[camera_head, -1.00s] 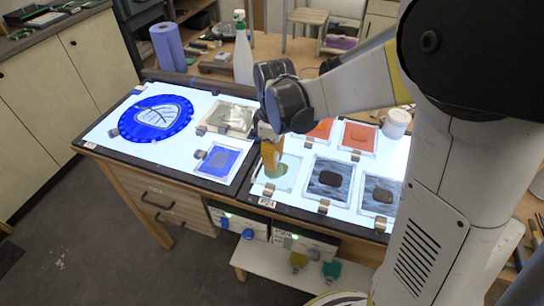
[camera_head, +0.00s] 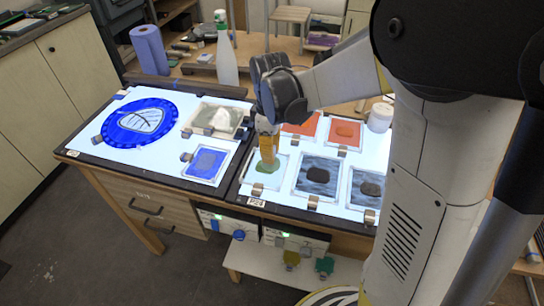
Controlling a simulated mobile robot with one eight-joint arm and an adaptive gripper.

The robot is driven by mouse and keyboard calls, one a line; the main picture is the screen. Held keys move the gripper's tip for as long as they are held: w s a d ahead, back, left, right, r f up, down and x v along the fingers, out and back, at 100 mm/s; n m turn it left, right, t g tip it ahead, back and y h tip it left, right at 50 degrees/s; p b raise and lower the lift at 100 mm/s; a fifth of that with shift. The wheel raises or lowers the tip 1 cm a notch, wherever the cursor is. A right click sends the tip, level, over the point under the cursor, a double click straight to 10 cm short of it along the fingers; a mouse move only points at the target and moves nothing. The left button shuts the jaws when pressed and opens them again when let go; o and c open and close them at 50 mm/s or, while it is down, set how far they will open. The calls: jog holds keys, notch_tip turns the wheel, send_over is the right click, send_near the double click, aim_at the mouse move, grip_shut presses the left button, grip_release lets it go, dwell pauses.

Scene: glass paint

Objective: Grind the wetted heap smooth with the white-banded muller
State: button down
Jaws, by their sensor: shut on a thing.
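My gripper (camera_head: 267,122) reaches down over the right light panel and is shut on an upright orange-yellow tool, apparently the muller (camera_head: 268,147). A pale band shows near the top of the tool, close to my fingers, but it is too small to tell clearly. The tool's lower end is at the green heap (camera_head: 263,169), which lies as a flat patch on a pale-framed glass slab (camera_head: 277,183). I cannot tell whether the tool's foot touches the green. My wrist hides the area behind the tool.
Close right of the slab lie dark slabs (camera_head: 317,174) and orange slabs (camera_head: 344,134), with a white pot (camera_head: 380,117) behind. A bottle (camera_head: 226,62) stands behind.

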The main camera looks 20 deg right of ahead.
jog(key=shift+w+a, duration=0.7)
jog(key=shift+a, duration=0.25)
jog(key=shift+s+a, duration=0.35)
jog(key=shift+a, duration=0.5)
jog(key=shift+s+r, duration=0.1)
jog(key=shift+s, duration=0.7)
jog(key=shift+s+d, duration=0.65)
jog(key=shift+d, duration=0.35)
jog(key=shift+r+p, duration=1.85)
jog(key=shift+r, duration=0.5)
